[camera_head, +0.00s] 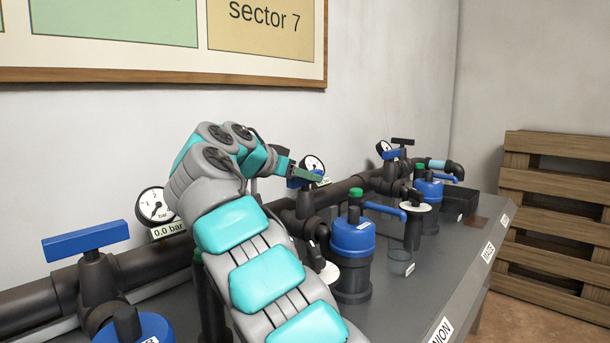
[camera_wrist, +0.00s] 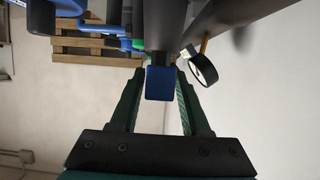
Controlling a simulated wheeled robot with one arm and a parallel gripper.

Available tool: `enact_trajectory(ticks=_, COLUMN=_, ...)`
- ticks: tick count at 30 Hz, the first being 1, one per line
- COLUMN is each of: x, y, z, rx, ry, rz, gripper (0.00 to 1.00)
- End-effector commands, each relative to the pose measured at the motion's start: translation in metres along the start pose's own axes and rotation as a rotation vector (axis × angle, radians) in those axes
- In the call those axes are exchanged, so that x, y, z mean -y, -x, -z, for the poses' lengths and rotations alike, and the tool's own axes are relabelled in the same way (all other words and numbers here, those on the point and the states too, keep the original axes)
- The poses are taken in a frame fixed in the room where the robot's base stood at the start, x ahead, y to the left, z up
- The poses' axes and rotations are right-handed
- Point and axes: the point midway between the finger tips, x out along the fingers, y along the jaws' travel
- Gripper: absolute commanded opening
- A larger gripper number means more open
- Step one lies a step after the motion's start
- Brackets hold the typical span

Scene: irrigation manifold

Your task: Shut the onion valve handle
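My gripper (camera_head: 298,172) is at the middle valve on the dark pipe, its green fingers open. In the wrist view, the end of a blue valve handle (camera_wrist: 160,83) lies between the two fingertips (camera_wrist: 158,85), with a gap showing on both sides. In the head view that handle (camera_head: 296,183) is mostly hidden behind my fingers, so its full angle cannot be told. The ONION label (camera_head: 442,331) is on the front edge of the bench; which valve it belongs to is not fully clear, but the middle one stands roughly behind it.
A left valve has a blue handle (camera_head: 86,241), beside a gauge (camera_head: 157,205) reading 0.0 bar. A farther valve has a blue handle (camera_head: 392,154). Blue-capped filters (camera_head: 352,236) stand in front of the pipe. A gauge (camera_wrist: 202,68) is close to my right finger in the wrist view.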

Motion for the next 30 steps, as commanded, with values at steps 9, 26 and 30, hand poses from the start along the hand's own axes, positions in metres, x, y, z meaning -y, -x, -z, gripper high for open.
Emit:
enact_trajectory(ticks=9, x=-0.001, y=0.0, z=0.001, rx=-0.002, ry=-0.001, rz=-0.001, gripper=0.57)
enact_trajectory(ticks=26, x=0.001, y=0.061, z=-0.001, rx=0.0, ry=0.0, rz=0.002, gripper=0.57)
enact_trajectory(ticks=30, x=0.001, y=0.07, z=0.0, rx=0.0, ry=0.001, rz=0.002, gripper=0.57)
